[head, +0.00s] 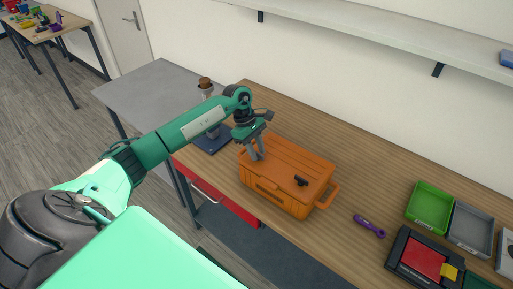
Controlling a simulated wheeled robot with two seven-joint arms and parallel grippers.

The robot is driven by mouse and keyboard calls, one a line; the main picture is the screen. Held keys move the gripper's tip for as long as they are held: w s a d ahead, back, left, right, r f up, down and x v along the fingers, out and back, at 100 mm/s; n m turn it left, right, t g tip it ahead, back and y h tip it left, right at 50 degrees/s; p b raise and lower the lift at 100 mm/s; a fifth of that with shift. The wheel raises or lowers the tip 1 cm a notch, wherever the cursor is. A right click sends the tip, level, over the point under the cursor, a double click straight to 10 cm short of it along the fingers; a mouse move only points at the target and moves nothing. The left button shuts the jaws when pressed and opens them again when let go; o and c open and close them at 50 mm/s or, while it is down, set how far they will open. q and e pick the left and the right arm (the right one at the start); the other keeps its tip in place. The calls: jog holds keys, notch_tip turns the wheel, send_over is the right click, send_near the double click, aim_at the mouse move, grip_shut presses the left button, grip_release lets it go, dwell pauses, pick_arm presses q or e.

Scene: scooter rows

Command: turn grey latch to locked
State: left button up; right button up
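An orange chest (275,192) with a closed lid stands on the wooden bench. A small dark latch or knob (301,181) sits on the right part of its lid. My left gripper (257,156) points down at the left end of the lid, with its grey fingers at or just above the surface. I cannot pick out a grey latch apart from the fingers; it may be hidden there. Whether the fingers hold anything is too small to tell. My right gripper is not in view.
On the wooden bench (345,170), a purple tool (369,226) lies right of the chest, near green (430,226) and grey (453,239) trays. A bottle with a brown top (205,85) stands behind my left arm. The bench behind the chest is clear.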

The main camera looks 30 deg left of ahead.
pick_arm(q)
grip_shut()
jog(key=shift+f+n+t+b, duration=0.15)
jog(key=shift+n+t+b, duration=0.15)
jog(key=shift+n+b, duration=0.6)
jog(key=n+t+b, duration=0.1)
jog(key=n+b, duration=0.2)
jog(key=n+t+y+b, duration=0.1)
jog(key=n+b, duration=0.2)
jog(key=b, duration=0.1)
jog(key=shift+s+n+t, duration=0.2)
jog(key=shift+n+t, duration=0.1)
jog(key=n+t+y+b, duration=0.1)
jog(key=n+b, duration=0.3)
jog(key=shift+d, duration=0.15)
jog(key=n+y+b, duration=0.1)
jog(key=n, duration=0.1)
jog(key=n+b, duration=0.2)
jog(key=shift+s+d+n+t+y, duration=0.1)
jog(key=shift+n+t+y, duration=0.3)
jog(key=shift+r+n+b, duration=0.2)
jog(key=shift+n+b, duration=0.3)
